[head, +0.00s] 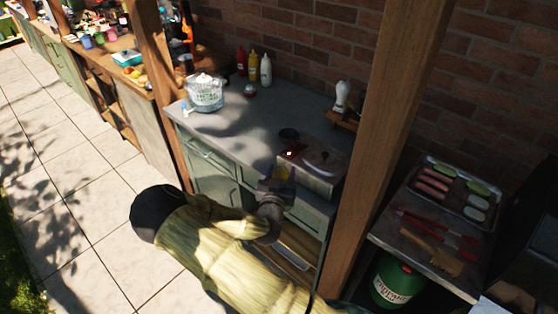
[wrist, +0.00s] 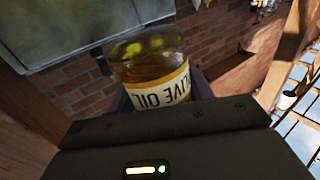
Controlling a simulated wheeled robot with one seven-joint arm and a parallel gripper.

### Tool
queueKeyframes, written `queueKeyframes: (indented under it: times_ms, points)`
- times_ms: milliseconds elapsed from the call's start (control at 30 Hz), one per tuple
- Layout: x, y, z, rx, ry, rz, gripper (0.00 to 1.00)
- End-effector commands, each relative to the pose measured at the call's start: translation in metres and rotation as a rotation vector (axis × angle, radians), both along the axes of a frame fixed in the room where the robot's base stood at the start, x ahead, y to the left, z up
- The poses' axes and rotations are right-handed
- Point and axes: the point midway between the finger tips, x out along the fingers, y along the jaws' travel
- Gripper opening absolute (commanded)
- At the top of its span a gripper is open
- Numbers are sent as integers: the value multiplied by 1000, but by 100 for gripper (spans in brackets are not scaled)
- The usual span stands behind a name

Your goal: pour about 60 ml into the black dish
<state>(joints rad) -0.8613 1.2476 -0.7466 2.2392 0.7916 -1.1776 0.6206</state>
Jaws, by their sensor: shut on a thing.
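An olive oil bottle with yellow-green oil and a cream label shows large in the wrist view (wrist: 150,58), with its label upside down there. My gripper (wrist: 160,98) is shut on it, the dark fingers on either side. In the head view my gripper (head: 279,183) is at the counter's front edge, and only a small yellow bit of the bottle (head: 282,173) shows beyond it. A small black dish (head: 289,134) appears on the grey counter behind the gripper, near the metal box. Its inside is too small to read. I cannot tell whether oil is flowing.
A metal box-like appliance (head: 312,173) stands right beside the gripper. A wooden post (head: 377,130) rises at the right. The counter (head: 235,125) between is mostly clear.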

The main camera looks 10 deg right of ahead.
Motion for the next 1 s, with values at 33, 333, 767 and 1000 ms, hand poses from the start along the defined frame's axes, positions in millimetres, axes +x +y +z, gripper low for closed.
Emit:
queueKeyframes:
  times_ms: [33,333,767,1000]
  points:
    - [-12,0,-4,-5,3,11,21]
    - [-76,5,-15,-1,13,102,21]
    - [-92,4,-15,7,18,124,21]
    - [-92,3,-16,7,18,122,21]
